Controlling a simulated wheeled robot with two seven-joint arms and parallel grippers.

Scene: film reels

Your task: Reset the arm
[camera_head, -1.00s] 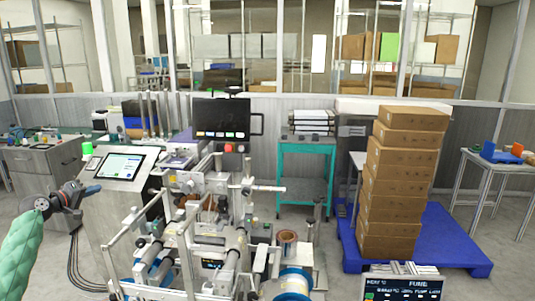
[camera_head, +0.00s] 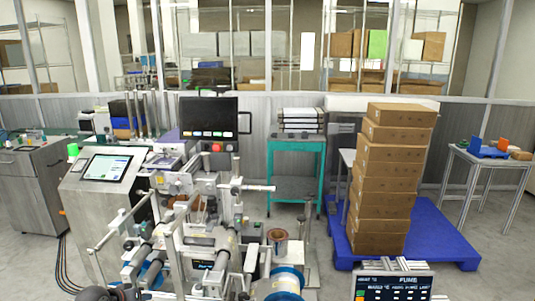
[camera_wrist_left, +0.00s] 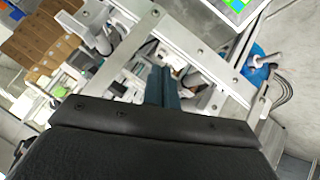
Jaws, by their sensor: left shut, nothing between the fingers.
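My left gripper (camera_wrist_left: 165,85) shows in the left wrist view with its dark fingers together and nothing between them. Parts of the grey machine lie beyond the fingertips. In the head view only a dark part of my left arm shows at the bottom left edge, low beside the machine (camera_head: 205,240); its fingers cannot be made out there. A film reel with a blue rim (camera_head: 285,282) is at the machine's front, and a copper-coloured roll (camera_head: 277,241) is just behind it. My right gripper is not in view.
A monitor (camera_head: 208,118) and a tilted touch panel (camera_head: 107,167) are on the machine. A teal cart (camera_head: 296,165) stands behind it. Stacked cartons (camera_head: 389,185) stand on a blue pallet (camera_head: 440,235) at the right. A small display (camera_head: 393,283) is at the bottom.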

